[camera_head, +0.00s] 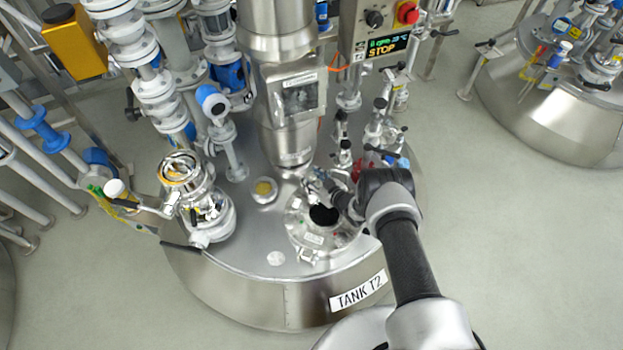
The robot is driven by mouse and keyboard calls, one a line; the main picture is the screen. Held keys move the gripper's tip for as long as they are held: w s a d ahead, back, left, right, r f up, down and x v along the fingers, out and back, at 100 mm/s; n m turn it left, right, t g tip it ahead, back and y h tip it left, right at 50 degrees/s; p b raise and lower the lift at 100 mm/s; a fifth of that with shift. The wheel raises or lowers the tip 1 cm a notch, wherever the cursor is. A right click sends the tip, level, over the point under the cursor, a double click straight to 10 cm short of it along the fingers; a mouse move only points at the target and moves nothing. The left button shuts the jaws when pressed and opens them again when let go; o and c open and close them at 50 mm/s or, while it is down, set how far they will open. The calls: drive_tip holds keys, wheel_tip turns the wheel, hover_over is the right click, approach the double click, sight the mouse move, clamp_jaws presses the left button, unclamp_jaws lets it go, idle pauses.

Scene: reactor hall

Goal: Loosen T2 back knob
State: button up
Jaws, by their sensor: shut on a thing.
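Tank T2 (285,292) stands in the middle, a steel vessel with a "TANK T2" label on its front. On its top is a round hatch (298,232) with a dark opening at its centre. My arm reaches in from the lower right and bends left over the tank top. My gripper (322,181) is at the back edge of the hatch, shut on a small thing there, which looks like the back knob. The fingers and wrist largely hide the knob, so its exact shape and turn cannot be told. A front clamp (308,256) sits at the hatch's near edge.
A steel agitator column (283,120) rises just behind the hatch. Valves and small fittings (380,130) stand at the right rear. A sight-glass fitting (195,195) and pipes stand at left. A control box (378,30) reads "STOP".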

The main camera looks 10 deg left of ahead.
sight(313, 179)
drive_tip(key=shift+w+d+f+n+g+y, duration=0.15)
drive_tip(key=shift+n+g+y, duration=0.15)
drive_tip(key=shift+n+g, duration=0.35)
drive_tip(key=o, duration=1)
drive_tip(key=shift+o, duration=0.2)
drive_tip(key=shift+r, duration=0.2)
wheel_tip(313, 179, up, 10)
drive_tip(key=shift+f, duration=0.15)
